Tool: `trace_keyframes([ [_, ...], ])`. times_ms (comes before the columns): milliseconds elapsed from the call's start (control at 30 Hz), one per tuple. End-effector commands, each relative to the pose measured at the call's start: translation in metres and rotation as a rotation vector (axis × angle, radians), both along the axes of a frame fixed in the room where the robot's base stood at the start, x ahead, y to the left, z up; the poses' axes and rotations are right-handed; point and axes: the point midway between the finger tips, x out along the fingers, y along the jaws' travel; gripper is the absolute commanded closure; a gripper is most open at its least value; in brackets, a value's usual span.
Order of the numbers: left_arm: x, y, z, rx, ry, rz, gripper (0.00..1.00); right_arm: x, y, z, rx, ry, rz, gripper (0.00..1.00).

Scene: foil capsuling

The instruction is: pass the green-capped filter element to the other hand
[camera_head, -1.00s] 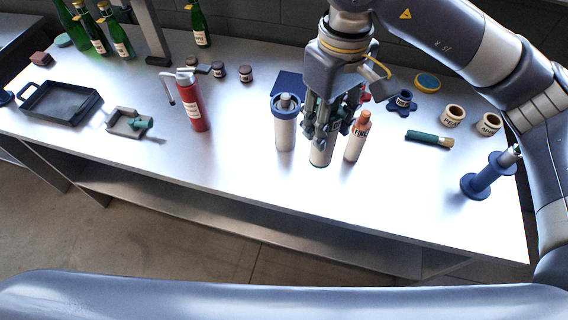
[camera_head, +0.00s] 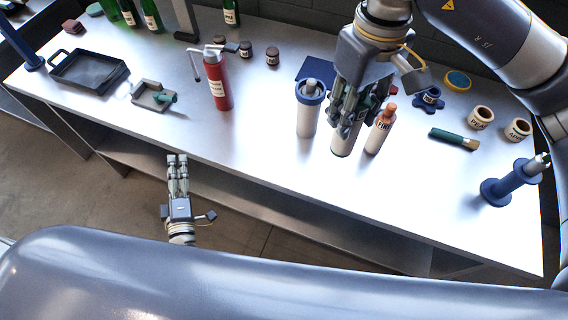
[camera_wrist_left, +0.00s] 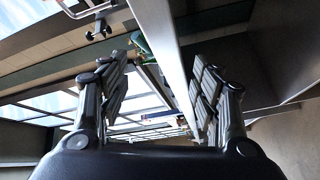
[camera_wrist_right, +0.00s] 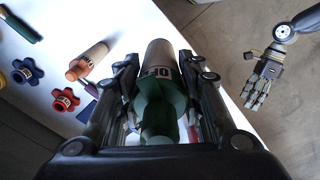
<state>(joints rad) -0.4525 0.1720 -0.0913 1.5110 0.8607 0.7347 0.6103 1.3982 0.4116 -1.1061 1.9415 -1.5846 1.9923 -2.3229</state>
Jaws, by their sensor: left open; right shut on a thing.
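My right gripper (camera_head: 352,104) is shut on the green-capped filter element (camera_head: 345,140), a pale cylinder that it holds upright over the right half of the bench. In the right wrist view the element's green cap (camera_wrist_right: 158,103) sits between the fingers, with dark lettering on the band beyond. The gripper hides much of the element in the head view. My left gripper (camera_head: 177,160) is open and empty in front of the bench's front edge, well left of the element. It also shows at the right of the right wrist view (camera_wrist_right: 258,92).
A white housing with a blue collar (camera_head: 307,112) stands just left of the element, an orange-topped bottle (camera_head: 380,130) just right. A red extinguisher-like bottle (camera_head: 218,85), a black tray (camera_head: 88,72) and a blue spool stand (camera_head: 512,182) are also on the bench (camera_head: 260,130).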

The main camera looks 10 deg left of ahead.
Motion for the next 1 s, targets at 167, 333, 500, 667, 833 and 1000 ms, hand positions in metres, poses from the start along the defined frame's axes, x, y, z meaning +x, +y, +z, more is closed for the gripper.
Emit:
trace_keyframes([
  [167, 0.012, 0.005, 0.081, -0.358, -0.252, -0.025, 0.41, 0.0, 0.0, 0.0, 0.0, 0.0, 0.0, 0.91],
  [333, 0.032, -0.048, 0.126, -0.776, -0.287, -0.258, 0.41, 0.0, 0.0, 0.0, 0.0, 0.0, 0.0, 0.91],
  [500, 0.031, -0.127, 0.161, -1.168, -0.163, -0.512, 0.41, 0.0, 0.0, 0.0, 0.0, 0.0, 0.0, 0.91],
  [667, 0.004, -0.203, 0.196, -1.505, 0.045, -0.71, 0.41, 0.0, 0.0, 0.0, 0.0, 0.0, 0.0, 0.91],
  [833, -0.041, -0.264, 0.228, -1.77, 0.307, -0.834, 0.41, 0.0, 0.0, 0.0, 0.0, 0.0, 0.0, 0.91],
  [1000, -0.074, -0.294, 0.246, -1.902, 0.489, -0.878, 0.41, 0.0, 0.0, 0.0, 0.0, 0.0, 0.0, 0.91],
])
